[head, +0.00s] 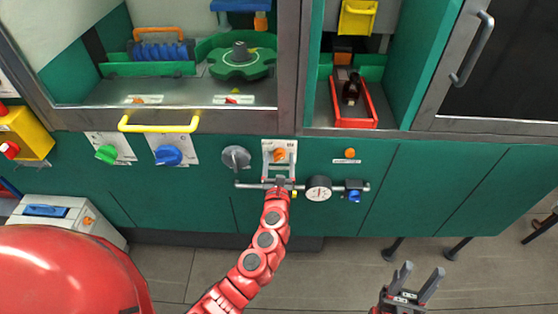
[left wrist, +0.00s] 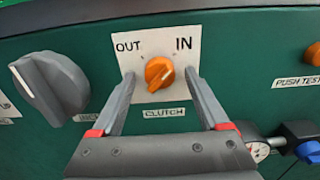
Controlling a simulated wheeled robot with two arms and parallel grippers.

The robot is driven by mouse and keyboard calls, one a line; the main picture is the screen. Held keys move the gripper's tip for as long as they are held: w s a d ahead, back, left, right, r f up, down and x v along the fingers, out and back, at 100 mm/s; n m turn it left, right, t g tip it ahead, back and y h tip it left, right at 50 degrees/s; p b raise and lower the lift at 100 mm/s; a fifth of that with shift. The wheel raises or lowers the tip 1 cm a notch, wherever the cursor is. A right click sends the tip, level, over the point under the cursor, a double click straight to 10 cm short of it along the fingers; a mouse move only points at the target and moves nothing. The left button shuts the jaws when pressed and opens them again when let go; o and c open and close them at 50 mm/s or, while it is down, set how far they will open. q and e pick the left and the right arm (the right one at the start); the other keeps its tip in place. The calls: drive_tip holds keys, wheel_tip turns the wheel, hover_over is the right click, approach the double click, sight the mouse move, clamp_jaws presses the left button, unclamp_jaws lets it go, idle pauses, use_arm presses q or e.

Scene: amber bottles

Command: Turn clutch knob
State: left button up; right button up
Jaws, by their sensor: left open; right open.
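The orange clutch knob (head: 280,155) sits on a white plate on the green front panel. In the left wrist view the clutch knob (left wrist: 159,72) is between the words OUT and IN, with a CLUTCH label below; its ridge slants up to the right. My left gripper (head: 279,163) is open in front of the plate. In the left wrist view its fingers stand on either side of the knob, with gaps showing; contact is not visible. My right gripper (head: 421,269) is open and empty, at the lower right, away from the panel.
A grey knob (left wrist: 50,84) is left of the clutch plate. A pipe with a pressure gauge (head: 318,188) and a blue valve (head: 354,196) runs below right. A yellow handle (head: 158,123) juts out at upper left. An orange button (head: 350,153) is to the right.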

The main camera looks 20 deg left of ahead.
use_arm(q)
clamp_jaws()
drive_tip(key=shift+n, duration=0.3)
drive_tip(key=shift+d+n+b, duration=0.1)
drive_tip(key=shift+n+b, duration=6.2)
drive_tip(key=shift+n, duration=2.4)
